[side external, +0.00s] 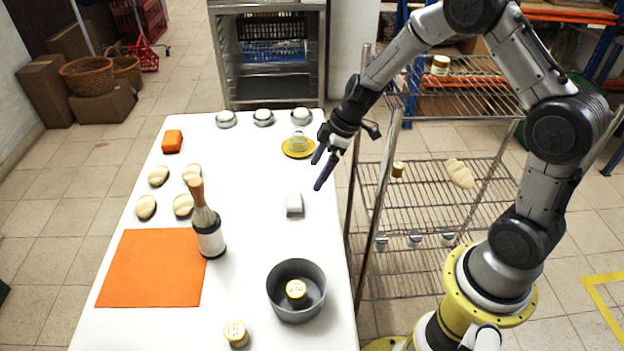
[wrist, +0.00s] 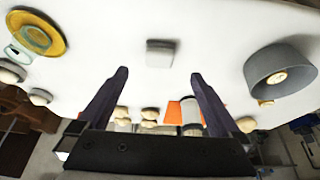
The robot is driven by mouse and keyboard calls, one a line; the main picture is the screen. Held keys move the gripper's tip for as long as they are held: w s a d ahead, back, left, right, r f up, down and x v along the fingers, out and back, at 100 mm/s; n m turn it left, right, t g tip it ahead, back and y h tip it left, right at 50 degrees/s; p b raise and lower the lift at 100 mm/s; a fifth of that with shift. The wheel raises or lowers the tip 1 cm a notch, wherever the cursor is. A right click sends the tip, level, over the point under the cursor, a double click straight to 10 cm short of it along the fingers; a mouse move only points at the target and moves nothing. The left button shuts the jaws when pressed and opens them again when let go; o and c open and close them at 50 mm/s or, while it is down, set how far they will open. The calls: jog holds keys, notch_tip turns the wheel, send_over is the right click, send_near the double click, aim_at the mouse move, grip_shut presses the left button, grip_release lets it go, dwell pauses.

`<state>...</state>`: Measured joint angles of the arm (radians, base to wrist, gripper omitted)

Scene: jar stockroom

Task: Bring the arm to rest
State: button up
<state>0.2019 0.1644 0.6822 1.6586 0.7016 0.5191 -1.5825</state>
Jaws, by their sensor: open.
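My gripper (side external: 324,171) is open and empty, held above the right edge of the white table (side external: 250,180). In the wrist view its two dark fingers (wrist: 157,80) stand wide apart with nothing between them. A small light grey block (side external: 294,205) lies on the table below and to the left of the fingers; in the wrist view it shows (wrist: 160,53) beyond the fingertips. A yellow plate (side external: 286,150) with a clear glass jar (side external: 299,139) on it is just left of my gripper, apart from it.
A dark grey pot (side external: 273,298) holds a gold-lidded jar (side external: 296,291); another jar (side external: 236,333) stands near the front. A bottle (side external: 208,232) stands by the orange mat (side external: 150,280). Bread rolls (side external: 158,176) and an orange block (side external: 172,141) lie left. A wire shelf (side external: 440,180) stands right.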

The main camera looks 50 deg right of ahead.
jog(key=shift+s+d+r, duration=0.1)
jog(key=shift+r, duration=0.2)
jog(key=s+a+r+n+t, duration=0.1)
jog(key=a+r, duration=0.1)
jog(key=r, duration=0.6)
jog(key=s+a+r+n+t, duration=0.1)
jog(key=a+r+t, duration=0.1)
jog(key=r, duration=0.6)
jog(key=s+a+r+m, duration=0.1)
jog(key=s+r, duration=0.6)
jog(key=s+d+f+m+h, duration=0.1)
jog(key=s+m, duration=0.4)
jog(key=s, duration=0.4)
jog(key=s+d+f+m+h, duration=0.1)
jog(key=s+d+m+h, duration=0.1)
jog(key=s+m, duration=0.3)
jog(key=s, duration=0.4)
jog(key=shift+f+g, duration=0.3)
jog(key=shift+f, duration=0.1)
